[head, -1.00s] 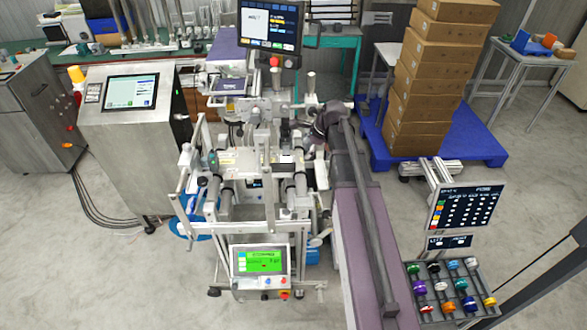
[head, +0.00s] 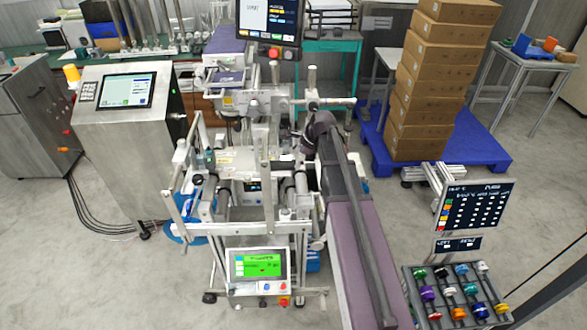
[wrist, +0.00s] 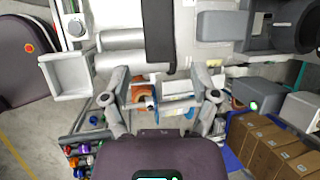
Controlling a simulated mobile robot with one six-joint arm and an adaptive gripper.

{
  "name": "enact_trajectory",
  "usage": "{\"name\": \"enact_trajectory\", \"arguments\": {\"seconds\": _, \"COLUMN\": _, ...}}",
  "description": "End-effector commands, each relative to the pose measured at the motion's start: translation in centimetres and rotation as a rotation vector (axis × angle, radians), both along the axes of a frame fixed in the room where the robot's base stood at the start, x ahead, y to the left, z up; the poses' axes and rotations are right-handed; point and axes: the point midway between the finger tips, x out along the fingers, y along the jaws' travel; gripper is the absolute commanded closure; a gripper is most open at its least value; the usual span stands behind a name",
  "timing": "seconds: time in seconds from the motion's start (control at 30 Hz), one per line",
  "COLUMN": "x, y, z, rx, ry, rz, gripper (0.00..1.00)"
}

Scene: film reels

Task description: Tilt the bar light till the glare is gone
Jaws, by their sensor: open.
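My gripper (wrist: 164,92) is open in the wrist view, its two grey fingers spread wide with nothing held between them. In the head view my dark wrist is at the right side of the film machine (head: 262,228); the fingers cannot be made out there. Beyond the fingers, in the wrist view, are pale rollers (wrist: 122,50) and a dark upright strip (wrist: 159,38). I cannot tell for sure which part is the bar light, and no glare patch can be made out. A monitor (head: 268,22) stands above the machine.
A green-lit panel (head: 258,264) is at the machine's front. A steel cabinet with a screen (head: 125,92) stands left. Stacked cartons (head: 428,95) sit on a blue pallet (head: 482,150) at the back right. A rack of coloured spools (head: 458,292) is at the front right.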

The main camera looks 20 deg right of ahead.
Motion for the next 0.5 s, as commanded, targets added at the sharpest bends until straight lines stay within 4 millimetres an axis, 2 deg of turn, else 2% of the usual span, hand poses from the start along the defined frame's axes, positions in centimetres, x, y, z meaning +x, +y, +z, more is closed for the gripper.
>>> {"name": "enact_trajectory", "arguments": {"seconds": 0.03, "x": 0.2, "y": 0.2, "z": -0.8, "rx": 0.0, "ry": 0.0, "rz": 0.0, "gripper": 0.23}}
{"name": "enact_trajectory", "arguments": {"seconds": 0.2, "x": 0.6, "y": 0.6, "z": -2.0, "rx": 0.0, "ry": 0.0, "rz": 0.001, "gripper": 0.23}}
{"name": "enact_trajectory", "arguments": {"seconds": 0.5, "x": 1.0, "y": 1.2, "z": -3.4, "rx": 0.0, "ry": 0.0, "rz": 0.001, "gripper": 0.23}}
